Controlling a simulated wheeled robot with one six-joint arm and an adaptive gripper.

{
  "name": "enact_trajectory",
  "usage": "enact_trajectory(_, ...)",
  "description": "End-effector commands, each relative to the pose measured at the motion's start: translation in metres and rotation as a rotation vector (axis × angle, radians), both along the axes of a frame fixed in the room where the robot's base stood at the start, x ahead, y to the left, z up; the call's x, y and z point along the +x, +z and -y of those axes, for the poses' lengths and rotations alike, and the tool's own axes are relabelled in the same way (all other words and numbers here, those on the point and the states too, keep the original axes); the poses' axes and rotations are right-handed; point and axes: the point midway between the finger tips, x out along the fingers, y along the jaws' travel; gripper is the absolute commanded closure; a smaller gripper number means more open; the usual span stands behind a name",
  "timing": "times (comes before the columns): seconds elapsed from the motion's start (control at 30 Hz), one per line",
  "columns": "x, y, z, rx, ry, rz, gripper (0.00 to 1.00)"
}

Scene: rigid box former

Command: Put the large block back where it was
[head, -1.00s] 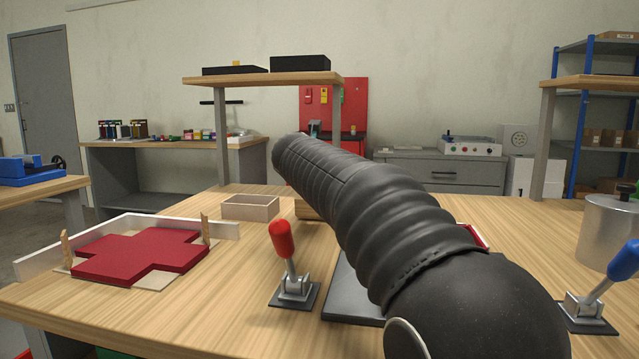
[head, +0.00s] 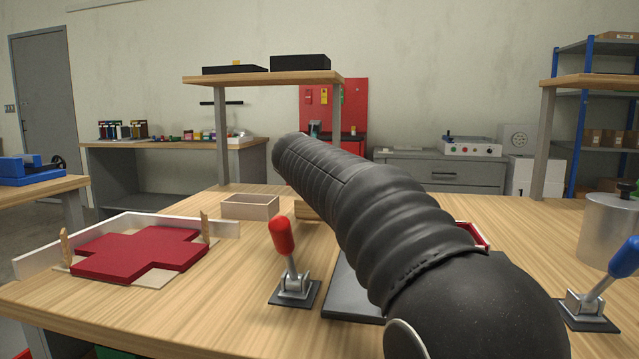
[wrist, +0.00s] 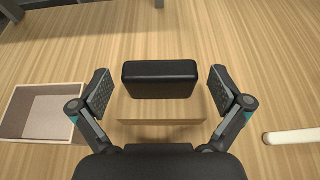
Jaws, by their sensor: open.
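In the wrist view, a black block (wrist: 160,79) with rounded edges lies between the fingers of my gripper (wrist: 161,88). The gripper is open, with a gap between each finger pad and the block. A pale wooden block (wrist: 161,109) shows just on the near side of the black one; I cannot tell whether the black block rests on it. In the head view, my arm hides the gripper and the black block. Part of a wooden piece (head: 306,210) shows left of the arm.
An open wooden box (wrist: 42,112) stands left of the gripper, also in the head view (head: 250,208). A pale rod (wrist: 292,137) lies right. A red-handled clamp (head: 290,262), blue-handled clamp (head: 600,290), metal pot (head: 606,232) and red cross-shaped panel (head: 140,255) occupy the bench.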

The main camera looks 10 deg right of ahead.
Motion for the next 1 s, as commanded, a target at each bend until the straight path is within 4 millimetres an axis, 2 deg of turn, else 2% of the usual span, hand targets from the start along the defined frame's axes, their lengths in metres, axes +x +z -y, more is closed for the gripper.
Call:
enact_trajectory(0.03, 0.000, -0.005, 0.000, 0.000, 0.000, 0.001, 0.00)
enact_trajectory(0.3, -0.045, 0.028, -0.014, 0.001, 0.002, 0.004, 0.00)
enact_trajectory(0.6, -0.095, 0.049, -0.034, 0.000, 0.003, 0.002, 0.00)
enact_trajectory(0.8, -0.113, 0.056, -0.041, -0.001, 0.001, 0.000, 0.00)
enact_trajectory(1.0, -0.117, 0.058, -0.043, -0.001, -0.001, -0.001, 0.00)
